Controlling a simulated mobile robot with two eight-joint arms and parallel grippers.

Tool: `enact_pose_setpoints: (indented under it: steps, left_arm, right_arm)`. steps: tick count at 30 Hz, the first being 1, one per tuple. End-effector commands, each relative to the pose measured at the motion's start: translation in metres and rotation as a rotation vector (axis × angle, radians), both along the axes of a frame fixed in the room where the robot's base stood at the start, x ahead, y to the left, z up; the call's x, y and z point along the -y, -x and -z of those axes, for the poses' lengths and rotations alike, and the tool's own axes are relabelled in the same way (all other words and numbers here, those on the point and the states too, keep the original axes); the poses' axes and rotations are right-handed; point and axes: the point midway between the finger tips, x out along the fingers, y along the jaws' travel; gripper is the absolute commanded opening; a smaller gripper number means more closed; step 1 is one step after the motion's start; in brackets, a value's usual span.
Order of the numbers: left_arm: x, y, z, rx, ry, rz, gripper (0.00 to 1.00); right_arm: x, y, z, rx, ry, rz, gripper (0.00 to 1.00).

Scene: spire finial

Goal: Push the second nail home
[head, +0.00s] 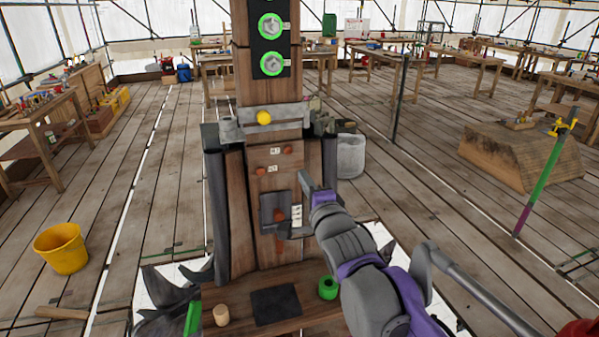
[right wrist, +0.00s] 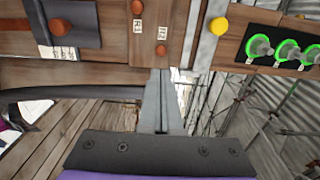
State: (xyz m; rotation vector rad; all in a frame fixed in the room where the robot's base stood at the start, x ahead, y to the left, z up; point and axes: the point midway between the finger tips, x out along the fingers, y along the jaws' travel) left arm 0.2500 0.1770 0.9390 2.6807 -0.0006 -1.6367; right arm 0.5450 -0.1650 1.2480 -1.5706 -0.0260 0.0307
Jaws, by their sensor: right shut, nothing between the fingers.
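The wooden post (head: 257,212) stands upright in the head view. Two orange nail heads sit on it below the yellow ball, each beside a small white label: an upper right one (head: 287,149) and a lower left one (head: 260,170). In the right wrist view the upper one (right wrist: 161,50) is just beyond my fingertips and the other (right wrist: 137,7) is at the top edge. How far each stands out is unclear. My right gripper (head: 304,175) is shut and empty, just below and right of the upper nail; I see no contact. Its fingers fill the wrist view's middle (right wrist: 161,75). My left gripper is not seen.
A dark plate (head: 268,200) with another orange head (head: 279,215) is lower on the post. The yellow ball (head: 264,118) sits on a grey metal band above. A wooden peg (head: 221,315) and green ring (head: 327,287) rest on the board in front. A grey bucket (head: 351,156) stands right.

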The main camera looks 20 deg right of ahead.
Motion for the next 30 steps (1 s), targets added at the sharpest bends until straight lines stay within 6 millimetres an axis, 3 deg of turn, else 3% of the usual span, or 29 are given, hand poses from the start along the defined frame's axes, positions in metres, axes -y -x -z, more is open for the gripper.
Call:
enact_pose_setpoints:
  steps: [6, 20, 23, 25, 30]
  left_arm:
    - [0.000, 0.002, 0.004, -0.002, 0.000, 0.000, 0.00]
    - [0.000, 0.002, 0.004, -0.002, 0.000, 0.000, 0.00]
    - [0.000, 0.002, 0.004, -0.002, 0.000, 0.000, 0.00]
    - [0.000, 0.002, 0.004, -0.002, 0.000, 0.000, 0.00]
    - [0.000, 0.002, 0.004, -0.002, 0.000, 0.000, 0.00]
  right_arm:
    - [0.001, 0.022, 0.000, 0.000, 0.001, 0.000, 0.00]
    - [0.002, 0.026, 0.003, -0.009, 0.015, 0.003, 0.00]
    - [0.005, 0.036, 0.021, -0.064, 0.099, 0.013, 0.00]
    - [0.009, 0.050, 0.047, -0.144, 0.218, 0.016, 0.00]
    - [0.017, 0.110, 0.137, -0.424, 0.625, -0.070, 0.00]
